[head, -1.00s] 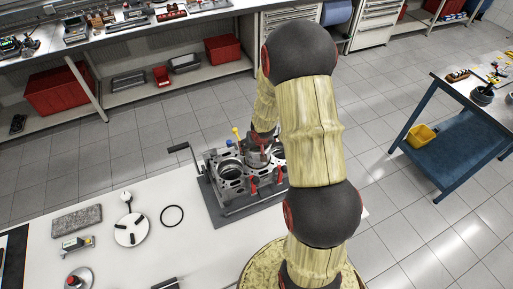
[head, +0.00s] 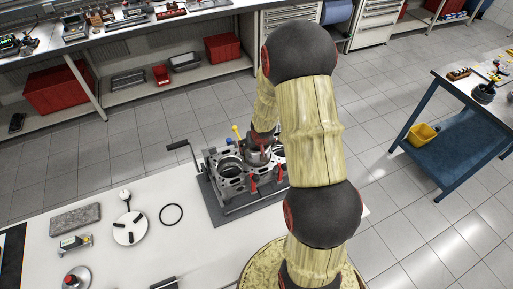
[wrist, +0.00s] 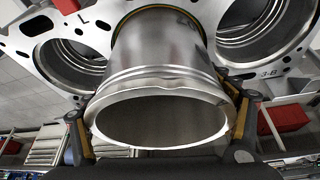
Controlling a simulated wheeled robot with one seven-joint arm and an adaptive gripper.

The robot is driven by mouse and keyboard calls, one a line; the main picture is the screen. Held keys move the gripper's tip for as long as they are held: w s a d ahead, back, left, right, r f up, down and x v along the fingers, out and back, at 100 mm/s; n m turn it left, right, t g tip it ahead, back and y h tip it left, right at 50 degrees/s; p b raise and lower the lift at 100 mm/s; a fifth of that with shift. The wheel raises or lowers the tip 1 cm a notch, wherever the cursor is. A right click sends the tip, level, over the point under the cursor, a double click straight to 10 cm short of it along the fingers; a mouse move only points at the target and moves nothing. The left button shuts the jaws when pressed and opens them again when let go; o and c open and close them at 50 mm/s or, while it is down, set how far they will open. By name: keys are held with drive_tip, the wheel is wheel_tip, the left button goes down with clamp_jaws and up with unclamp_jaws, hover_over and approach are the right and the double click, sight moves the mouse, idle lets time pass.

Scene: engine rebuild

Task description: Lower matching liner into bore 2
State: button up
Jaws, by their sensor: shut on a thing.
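A silver cylinder liner (wrist: 160,65) is held in my gripper (wrist: 158,125), with a finger on either side of its near rim. Its far end, edged by a thin yellow-green ring, meets the middle bore of the engine block (wrist: 98,38). I cannot tell how deep it sits there. In the head view the block (head: 230,182) stands on a dark grey mat. The liner shows there as a grey cylinder (head: 257,157) over the middle bore, roughly upright. My arm hides the gripper's fingers and part of the block's right side in that view.
Open bores flank the liner in the wrist view. A yellow-topped tool (head: 236,130), red clamps (head: 254,183) and a crank handle (head: 178,146) stand close around the block. A black ring (head: 171,214) and a white disc (head: 130,229) lie on the bench to the left.

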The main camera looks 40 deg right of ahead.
drive_tip(key=shift+f+b, duration=0.45)
drive_tip(key=o, duration=2)
drive_tip(key=shift+c, duration=0.2)
drive_tip(key=shift+o, duration=0.5)
